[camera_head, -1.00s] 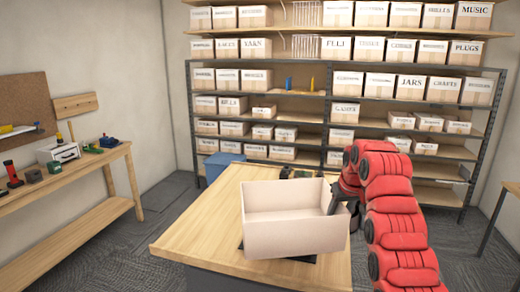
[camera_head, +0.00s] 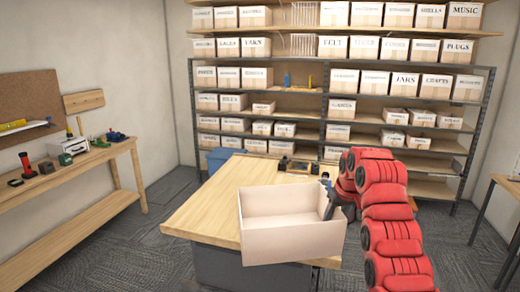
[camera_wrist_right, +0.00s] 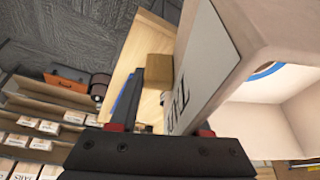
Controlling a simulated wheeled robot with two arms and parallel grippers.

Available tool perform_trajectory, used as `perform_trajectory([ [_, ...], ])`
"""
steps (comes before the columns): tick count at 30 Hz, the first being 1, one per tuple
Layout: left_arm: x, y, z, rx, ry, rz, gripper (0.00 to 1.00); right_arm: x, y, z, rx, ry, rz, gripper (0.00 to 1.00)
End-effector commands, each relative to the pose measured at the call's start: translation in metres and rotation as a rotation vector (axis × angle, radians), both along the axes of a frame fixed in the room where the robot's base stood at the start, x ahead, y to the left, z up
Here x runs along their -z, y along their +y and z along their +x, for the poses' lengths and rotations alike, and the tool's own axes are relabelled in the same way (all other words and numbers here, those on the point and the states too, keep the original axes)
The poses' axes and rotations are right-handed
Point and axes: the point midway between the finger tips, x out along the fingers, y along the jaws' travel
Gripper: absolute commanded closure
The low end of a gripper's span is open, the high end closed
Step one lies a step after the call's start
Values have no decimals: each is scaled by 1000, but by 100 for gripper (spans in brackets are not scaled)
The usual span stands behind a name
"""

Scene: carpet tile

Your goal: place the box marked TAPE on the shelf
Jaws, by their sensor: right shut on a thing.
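The open cream box (camera_head: 292,238) is held in the air by my right gripper (camera_head: 330,203), near the wooden table's front edge. Its right wall is between the fingers. In the right wrist view, the box (camera_wrist_right: 215,60) carries a partly hidden label that reads like TAPE (camera_wrist_right: 185,105), and part of a blue ring (camera_wrist_right: 268,72) shows inside it. The right gripper (camera_wrist_right: 175,100) is shut on this wall there. The tall shelf rack (camera_head: 325,100) stands against the back wall, filled with labelled boxes. My left gripper is not in view.
The wooden table (camera_head: 205,205) stands between me and the rack, with small dark items (camera_head: 295,165) at its back. A blue bin (camera_head: 222,158) stands behind it. A workbench (camera_head: 80,165) with tools is at left. Bare shelf gaps show at the rack's middle (camera_head: 300,103) and lower right (camera_head: 430,188).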

Motion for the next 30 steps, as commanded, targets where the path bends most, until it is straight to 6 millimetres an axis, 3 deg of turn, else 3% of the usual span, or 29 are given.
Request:
perform_trajectory([
  [8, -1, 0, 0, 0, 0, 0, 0, 35, 19, 1, -48, 0, 1, 100],
  [16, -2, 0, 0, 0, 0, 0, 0, 83, 48, -13, -92, 1, 5, 100],
  [22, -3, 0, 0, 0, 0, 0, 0, 126, 70, -44, -83, 3, 12, 100],
  [30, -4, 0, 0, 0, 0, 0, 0, 177, 69, -102, 9, 3, 12, 100],
])
